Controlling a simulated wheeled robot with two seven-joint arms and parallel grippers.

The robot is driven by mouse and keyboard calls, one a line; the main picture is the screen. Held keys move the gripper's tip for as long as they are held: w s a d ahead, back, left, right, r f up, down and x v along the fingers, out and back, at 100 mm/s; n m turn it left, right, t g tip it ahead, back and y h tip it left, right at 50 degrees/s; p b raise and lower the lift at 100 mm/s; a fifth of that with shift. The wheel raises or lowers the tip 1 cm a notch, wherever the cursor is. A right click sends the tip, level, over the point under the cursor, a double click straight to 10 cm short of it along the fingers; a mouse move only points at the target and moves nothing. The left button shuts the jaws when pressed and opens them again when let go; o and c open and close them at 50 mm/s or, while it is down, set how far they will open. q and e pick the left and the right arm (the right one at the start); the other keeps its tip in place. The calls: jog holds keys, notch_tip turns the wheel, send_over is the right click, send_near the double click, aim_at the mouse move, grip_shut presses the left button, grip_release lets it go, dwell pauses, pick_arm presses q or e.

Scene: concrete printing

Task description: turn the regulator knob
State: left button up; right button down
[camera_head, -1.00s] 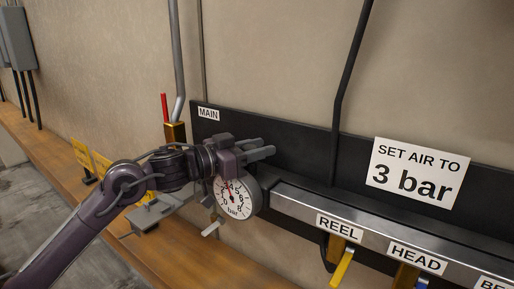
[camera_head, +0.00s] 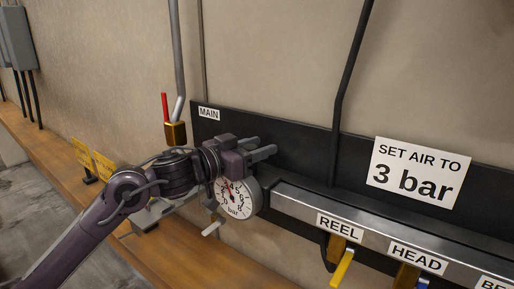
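My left gripper (camera_head: 262,148) is in front of the black panel (camera_head: 300,150), just above the round white pressure gauge (camera_head: 238,200) marked "bar". Its two grey fingers point right and look a little apart. The regulator knob cannot be made out; my gripper and wrist cover the area above and behind the gauge. Whether the fingers hold anything cannot be told. The gauge needle is red and points up and left on the dial, but the exact reading is too small to tell. A sign (camera_head: 415,172) reads "SET AIR TO 3 bar". My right gripper is not in view.
A silver manifold (camera_head: 375,234) runs right from the gauge, with labels REEL and HEAD and a yellow valve handle (camera_head: 342,267) below. A brass valve with a red handle (camera_head: 165,106) stands left of the MAIN label. A wooden ledge (camera_head: 185,252) runs below.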

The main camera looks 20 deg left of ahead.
pick_arm(q)
jog(key=shift+o, duration=0.9)
jog(key=shift+s+a+f, duration=0.1)
jog(key=shift+s+a, duration=0.05)
jog(key=b+v, duration=0.3)
jog(key=v, duration=0.3)
jog(key=shift+s+a+f+b, duration=0.15)
jog(key=shift+s+b, duration=0.05)
jog(key=shift+b, duration=0.2)
jog(key=shift+s+a+r, duration=0.2)
jog(key=shift+s+a, duration=0.05)
jog(key=shift+s, duration=0.15)
